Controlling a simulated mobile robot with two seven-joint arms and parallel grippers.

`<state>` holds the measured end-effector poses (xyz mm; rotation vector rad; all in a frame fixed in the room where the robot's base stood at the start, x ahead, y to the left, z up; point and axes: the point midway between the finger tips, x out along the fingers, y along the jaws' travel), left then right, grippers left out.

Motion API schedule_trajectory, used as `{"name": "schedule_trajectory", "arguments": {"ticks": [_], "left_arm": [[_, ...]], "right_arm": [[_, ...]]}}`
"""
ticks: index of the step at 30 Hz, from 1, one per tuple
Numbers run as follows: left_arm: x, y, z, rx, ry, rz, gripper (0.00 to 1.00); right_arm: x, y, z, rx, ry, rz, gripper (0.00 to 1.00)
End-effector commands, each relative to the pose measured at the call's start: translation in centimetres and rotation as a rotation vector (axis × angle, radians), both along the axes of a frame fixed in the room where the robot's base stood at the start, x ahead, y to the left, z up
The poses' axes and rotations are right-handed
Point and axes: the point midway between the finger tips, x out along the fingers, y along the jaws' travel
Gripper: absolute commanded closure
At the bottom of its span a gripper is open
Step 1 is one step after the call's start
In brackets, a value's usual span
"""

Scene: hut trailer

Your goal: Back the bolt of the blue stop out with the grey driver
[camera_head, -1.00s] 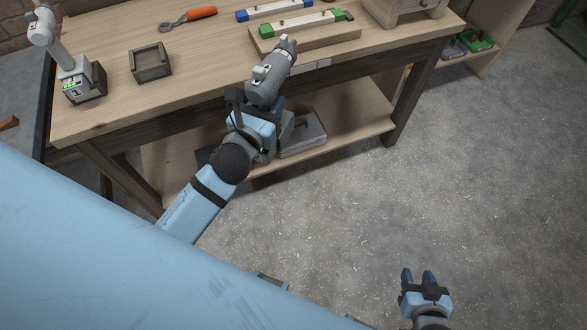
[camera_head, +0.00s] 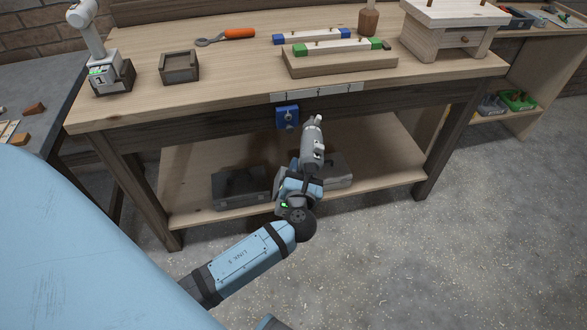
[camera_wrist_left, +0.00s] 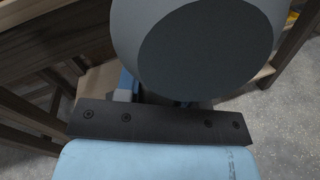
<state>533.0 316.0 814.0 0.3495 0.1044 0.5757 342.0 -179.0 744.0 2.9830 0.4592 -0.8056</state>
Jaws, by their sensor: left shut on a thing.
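The blue stop (camera_head: 288,117) is on the front rail of the workbench, just under the tabletop edge. A round bolt or knob shows on its face, too small to tell how far out it is. My left gripper (camera_head: 305,180) is shut on the grey driver (camera_head: 313,148), in front of the bench and below the tabletop. The driver's nose points up, to the right of the stop and apart from it in the picture. In the left wrist view, the driver's round grey end (camera_wrist_left: 205,55) fills the upper middle and hides the fingertips. My right gripper is out of view.
Grey cases (camera_head: 240,187) lie on the lower shelf.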

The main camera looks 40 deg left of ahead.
Motion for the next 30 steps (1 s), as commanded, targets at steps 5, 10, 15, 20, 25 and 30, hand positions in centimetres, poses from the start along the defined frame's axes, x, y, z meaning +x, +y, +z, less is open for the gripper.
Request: {"name": "schedule_trajectory", "arguments": {"ticks": [5, 10, 15, 20, 25, 30], "left_arm": [[0.5, 1.6, -5.0, 0.068, 0.048, 0.149, 1.00], [0.5, 2.6, -6.8, 0.106, 0.086, 0.241, 1.00], [0.5, 2.9, -7.4, 0.122, 0.106, 0.278, 1.00], [0.5, 3.0, -7.3, 0.124, 0.108, 0.284, 1.00], [0.5, 3.0, -7.3, 0.123, 0.108, 0.282, 1.00], [0.4, 2.9, -6.9, 0.124, 0.108, 0.283, 1.00]], "right_arm": [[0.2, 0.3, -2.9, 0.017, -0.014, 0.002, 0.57], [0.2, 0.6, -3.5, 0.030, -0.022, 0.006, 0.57], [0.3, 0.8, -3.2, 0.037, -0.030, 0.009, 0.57], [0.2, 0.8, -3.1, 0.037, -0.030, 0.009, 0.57], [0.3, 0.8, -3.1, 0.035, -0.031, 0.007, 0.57], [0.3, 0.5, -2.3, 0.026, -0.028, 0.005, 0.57]]}}
